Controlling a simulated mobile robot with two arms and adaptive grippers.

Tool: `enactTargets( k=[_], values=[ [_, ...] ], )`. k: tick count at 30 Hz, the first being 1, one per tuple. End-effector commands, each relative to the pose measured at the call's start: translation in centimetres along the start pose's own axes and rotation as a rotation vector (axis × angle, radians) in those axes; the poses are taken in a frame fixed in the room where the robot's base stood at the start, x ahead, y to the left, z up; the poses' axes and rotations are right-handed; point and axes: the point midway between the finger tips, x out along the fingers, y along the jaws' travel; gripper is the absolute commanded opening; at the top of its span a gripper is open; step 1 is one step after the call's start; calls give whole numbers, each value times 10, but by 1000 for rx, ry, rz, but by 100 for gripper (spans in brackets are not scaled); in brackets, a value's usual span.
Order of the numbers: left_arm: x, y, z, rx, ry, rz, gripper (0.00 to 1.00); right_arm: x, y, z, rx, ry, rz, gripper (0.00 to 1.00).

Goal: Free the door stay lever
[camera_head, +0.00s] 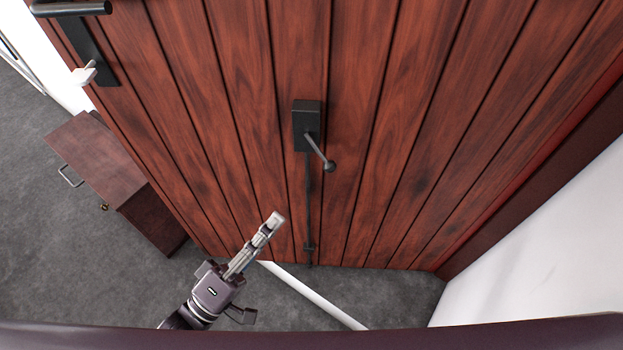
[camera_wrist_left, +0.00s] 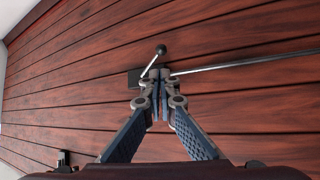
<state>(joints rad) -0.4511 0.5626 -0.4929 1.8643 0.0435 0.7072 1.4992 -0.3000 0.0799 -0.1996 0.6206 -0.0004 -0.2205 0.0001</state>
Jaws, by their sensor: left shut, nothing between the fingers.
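The door stay is a black box (camera_head: 307,124) on the reddish-brown plank door (camera_head: 231,70). Its lever (camera_head: 319,151) is a thin grey arm with a dark ball end, slanting down to the right in the head view. A thin dark rod (camera_head: 308,205) runs down the door from the box. My left gripper (camera_head: 276,219) is shut and empty, below and left of the lever in the head view. In the left wrist view, the shut fingertips (camera_wrist_left: 160,74) overlap the box, and the lever (camera_wrist_left: 152,62) shows just beyond them. I cannot tell whether they touch. My right gripper is out of view.
A black door handle (camera_head: 82,42) is at the upper left of the door. A small brown cabinet (camera_head: 107,170) stands on the grey floor (camera_head: 60,260) at the left. A white wall (camera_head: 545,240) and the dark door frame (camera_head: 530,195) bound the right side.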

Motion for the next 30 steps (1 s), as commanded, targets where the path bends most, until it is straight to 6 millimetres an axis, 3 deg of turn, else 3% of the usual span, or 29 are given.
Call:
enactTargets(
  k=[1,6,13,30],
  values=[
    [-7,11,4,-106,10,-41,0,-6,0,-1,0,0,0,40],
    [-20,26,12,-386,46,-136,0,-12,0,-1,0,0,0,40],
    [-16,29,14,-480,60,-165,0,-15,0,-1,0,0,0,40],
    [86,13,12,-474,59,-162,0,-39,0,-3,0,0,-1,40]
  ],
)
